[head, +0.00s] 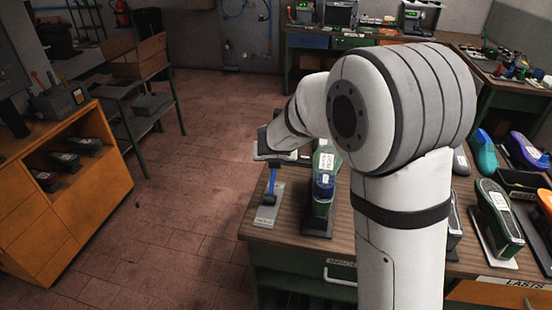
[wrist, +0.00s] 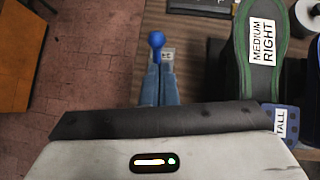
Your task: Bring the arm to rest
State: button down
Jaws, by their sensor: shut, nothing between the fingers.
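My gripper shows in the wrist view (wrist: 160,75) with its two blue-grey fingers close together and nothing between them. A blue lever with a round knob (wrist: 156,40) shows just beyond the fingertips; I cannot tell whether they touch. In the head view the blue lever (head: 270,181) stands on a grey plate (head: 267,212) near the bench's left edge. My arm reaches over the bench from the right, with its wrist above the lever. A green last (wrist: 266,50) labelled MEDIUM RIGHT is right of the fingers, with a blue piece (wrist: 281,122) marked TALL below it.
The wooden bench (head: 345,228) holds several lasts at right, including a green one (head: 497,215) and a blue one (head: 484,151). An orange cabinet (head: 62,200) stands at left, with a metal rack (head: 141,100) behind it. The tiled floor (head: 195,190) between is clear.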

jog(key=shift+r, duration=0.4)
jog(key=shift+s, duration=0.1)
jog(key=s+d+r+n+y+b, duration=0.15)
jog(key=s+r+n, duration=0.3)
jog(key=n, duration=0.55)
jog(key=s+d+r+n+y+b, duration=0.1)
jog(key=s+r+n+y+b, duration=0.15)
jog(key=s+n, duration=0.5)
jog(key=s+d+f+n+g+h+b, duration=0.1)
jog(key=s+d+f+n+g+h, duration=0.1)
jog(key=s+d+n, duration=0.5)
jog(key=s+d+f+n+g+h+b, duration=0.1)
jog(key=s+d+f+n+g+h, duration=0.1)
jog(key=s+d+n, duration=0.5)
jog(key=s+f+n+g, duration=0.1)
jog(key=s+f+n, duration=0.1)
jog(key=s+n, duration=0.2)
jog(key=shift+s, duration=1)
jog(key=shift+d+n, duration=0.1)
jog(key=shift+n, duration=0.15)
